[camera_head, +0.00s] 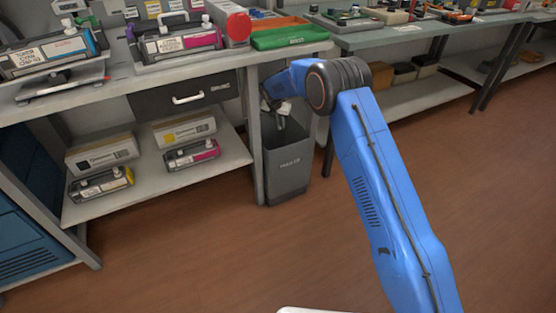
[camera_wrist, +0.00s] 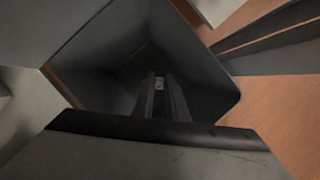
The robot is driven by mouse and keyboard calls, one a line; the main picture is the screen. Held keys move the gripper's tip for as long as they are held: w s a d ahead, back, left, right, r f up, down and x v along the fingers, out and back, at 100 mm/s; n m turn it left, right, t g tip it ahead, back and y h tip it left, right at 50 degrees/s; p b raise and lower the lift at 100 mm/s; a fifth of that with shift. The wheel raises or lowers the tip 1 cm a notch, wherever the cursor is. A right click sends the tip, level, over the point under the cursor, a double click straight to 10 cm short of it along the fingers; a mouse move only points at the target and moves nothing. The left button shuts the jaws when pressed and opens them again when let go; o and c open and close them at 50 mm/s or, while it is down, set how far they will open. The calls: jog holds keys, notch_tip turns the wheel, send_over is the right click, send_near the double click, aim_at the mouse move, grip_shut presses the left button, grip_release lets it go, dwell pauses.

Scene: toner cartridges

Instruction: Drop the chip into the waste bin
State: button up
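The dark grey waste bin (camera_head: 288,168) stands on the floor beside the bench leg. My gripper (camera_head: 278,122) is over its mouth, pointing down, partly hidden by my blue arm. In the wrist view the bin's inner wall (camera_wrist: 195,50) surrounds my gripper's two narrow fingers (camera_wrist: 162,84). A small pale chip (camera_wrist: 159,82) shows between the fingertips, and they appear closed on it. The bin's bottom is dark and its contents cannot be made out.
The bench (camera_head: 190,80) with a drawer is left of the bin, its lower shelf (camera_head: 215,167) holding cartridges and boxes. A green tray (camera_head: 290,38) lies on the bench above the bin. Another bench (camera_head: 420,38) stands at the right. The brown floor in front is clear.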

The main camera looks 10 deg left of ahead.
jog(key=o, duration=0.3)
jog(key=shift+o, duration=0.2)
jog(key=shift+r, duration=0.1)
